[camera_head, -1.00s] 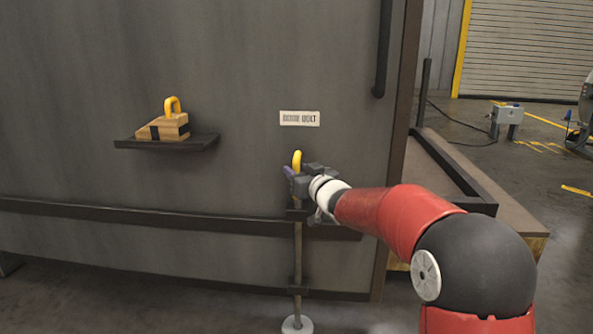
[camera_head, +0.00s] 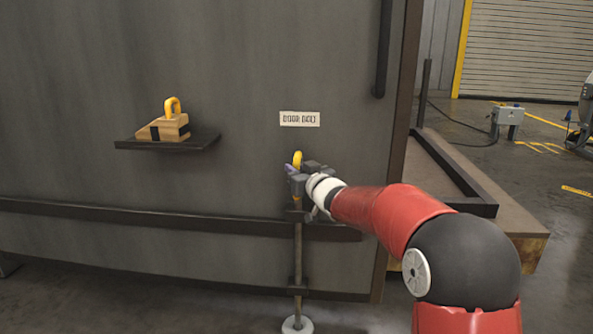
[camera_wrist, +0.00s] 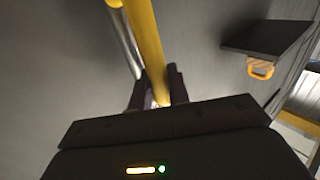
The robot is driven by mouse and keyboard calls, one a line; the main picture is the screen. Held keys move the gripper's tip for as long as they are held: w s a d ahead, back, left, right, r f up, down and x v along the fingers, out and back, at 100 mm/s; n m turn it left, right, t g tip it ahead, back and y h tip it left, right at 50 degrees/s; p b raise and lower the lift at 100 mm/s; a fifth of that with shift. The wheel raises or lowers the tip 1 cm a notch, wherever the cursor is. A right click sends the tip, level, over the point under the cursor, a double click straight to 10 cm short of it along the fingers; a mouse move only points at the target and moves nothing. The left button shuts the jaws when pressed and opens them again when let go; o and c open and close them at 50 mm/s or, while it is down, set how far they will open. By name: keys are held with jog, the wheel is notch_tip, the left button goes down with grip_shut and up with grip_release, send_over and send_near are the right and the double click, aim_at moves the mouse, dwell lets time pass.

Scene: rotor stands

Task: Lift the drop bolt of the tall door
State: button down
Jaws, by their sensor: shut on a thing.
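The tall door (camera_head: 90,80) is a broad dark grey panel. Its drop bolt (camera_head: 298,255) is an upright metal rod running down through dark brackets to a pale round floor socket (camera_head: 297,325). The bolt's yellow handle (camera_head: 297,159) shows just above my gripper (camera_head: 296,180). In the wrist view the yellow handle (camera_wrist: 147,40) runs down between the fingers of my gripper (camera_wrist: 156,92), which is shut on it. The fingers hide part of the handle. The rod's lower end meets the socket; how deep it sits cannot be told.
A wooden wedge (camera_head: 162,128) with a yellow handle rests on a dark shelf (camera_head: 180,141) on the door, left of the bolt. A white label (camera_head: 299,118) is above the bolt. A dark vertical bar (camera_head: 382,50) is near the door's right edge. A low wooden platform (camera_head: 500,218) stands right.

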notch_tip(320, 180, up, 7)
jog(key=p, duration=0.6)
jog(key=shift+f, duration=0.1)
jog(key=c, duration=1.4)
grip_release()
jog(key=shift+f, duration=0.1)
jog(key=v, duration=0.8)
